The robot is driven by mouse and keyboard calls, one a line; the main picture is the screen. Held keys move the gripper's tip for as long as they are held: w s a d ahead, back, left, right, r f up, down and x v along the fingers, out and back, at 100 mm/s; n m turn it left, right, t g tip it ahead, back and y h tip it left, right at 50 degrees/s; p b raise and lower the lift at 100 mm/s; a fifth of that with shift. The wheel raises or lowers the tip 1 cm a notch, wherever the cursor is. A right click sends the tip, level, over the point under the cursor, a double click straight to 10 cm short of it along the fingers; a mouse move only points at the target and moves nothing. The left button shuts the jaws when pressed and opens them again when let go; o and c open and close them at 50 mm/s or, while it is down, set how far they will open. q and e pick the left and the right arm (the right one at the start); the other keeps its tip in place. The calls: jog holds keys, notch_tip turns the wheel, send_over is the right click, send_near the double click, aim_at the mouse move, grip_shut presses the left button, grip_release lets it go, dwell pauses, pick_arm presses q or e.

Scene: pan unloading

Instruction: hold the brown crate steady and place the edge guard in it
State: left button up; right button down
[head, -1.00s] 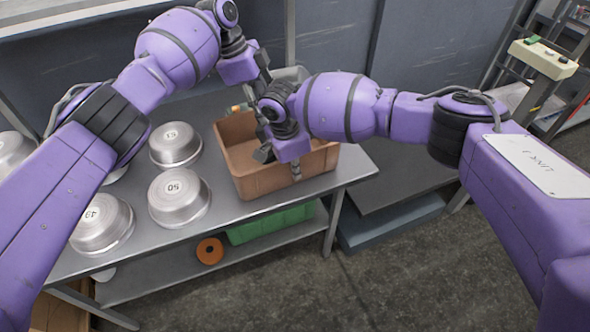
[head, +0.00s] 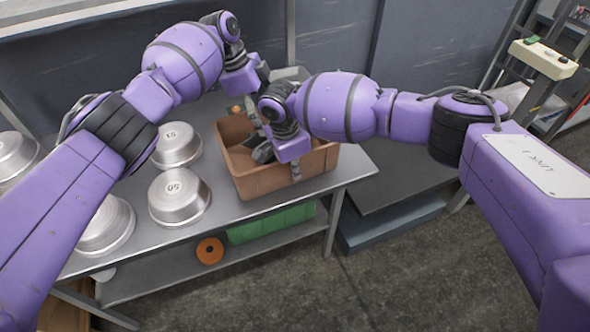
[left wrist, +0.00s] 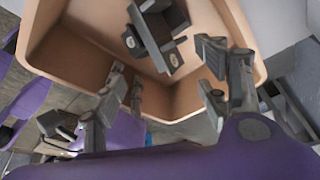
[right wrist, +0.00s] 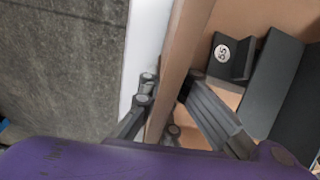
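The brown crate (head: 270,188) stands on the grey table, open side up. A dark grey, angled edge guard with a round white label (head: 263,152) is inside it; it also shows in the left wrist view (left wrist: 163,52). In the right wrist view a labelled piece (right wrist: 232,60) and a larger dark slab show inside; I cannot tell whether they are one part. My left gripper (head: 255,112) is over the crate, fingers spread, with the guard beyond them. My right gripper (head: 296,170) is shut on the crate's near wall, one finger on each side (right wrist: 168,95).
Several upturned metal pans (head: 180,197) stand left of the crate. A grey bin (head: 290,74) is behind it. On the lower shelf are a green crate (head: 272,224) and an orange ring (head: 210,250). A lower dark surface (head: 395,185) is at right.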

pick_arm(q)
jog(key=v, duration=1.2)
pick_arm(e)
jog(key=c, duration=1.9)
grip_release()
jog(key=shift+o, duration=0.2)
jog(key=r, duration=0.4)
jog(key=a+r, duration=0.1)
jog(key=r, duration=0.7)
jog(key=shift+s+a, duration=0.3)
jog(key=shift+a, duration=0.05)
